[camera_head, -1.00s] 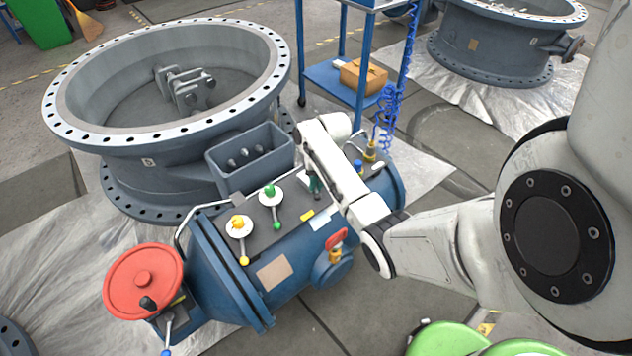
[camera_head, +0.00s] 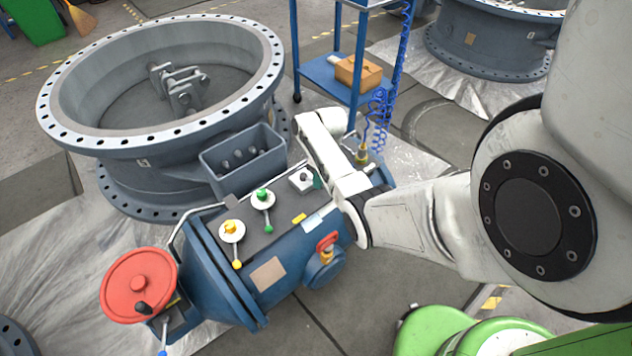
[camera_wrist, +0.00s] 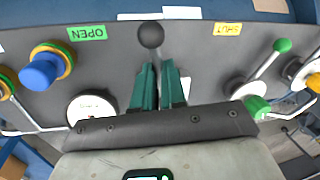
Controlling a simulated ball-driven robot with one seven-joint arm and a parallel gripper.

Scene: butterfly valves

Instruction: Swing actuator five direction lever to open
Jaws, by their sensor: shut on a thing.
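The blue actuator (camera_head: 290,275) stands in front of the large flanged valve (camera_head: 160,90) in the head view. In the wrist view, the direction lever's black ball knob (camera_wrist: 150,35) sticks out beyond my fingertips. My gripper (camera_wrist: 158,75) is shut on the lever's stem with its green fingers. The knob is between the green OPEN label (camera_wrist: 87,33) on the left and the yellow SHUT label (camera_wrist: 227,29) on the right, roughly midway. The lever's pivot is hidden behind my gripper. In the head view, my arm covers most of the lever.
A green-knobbed lever (camera_wrist: 282,46) is to the right of my gripper, and a blue knob (camera_wrist: 40,72) to its left. The yellow lever (camera_head: 236,264) and red handwheel (camera_head: 138,285) lie farther left in the head view. A blue trolley (camera_head: 335,80) stands behind.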

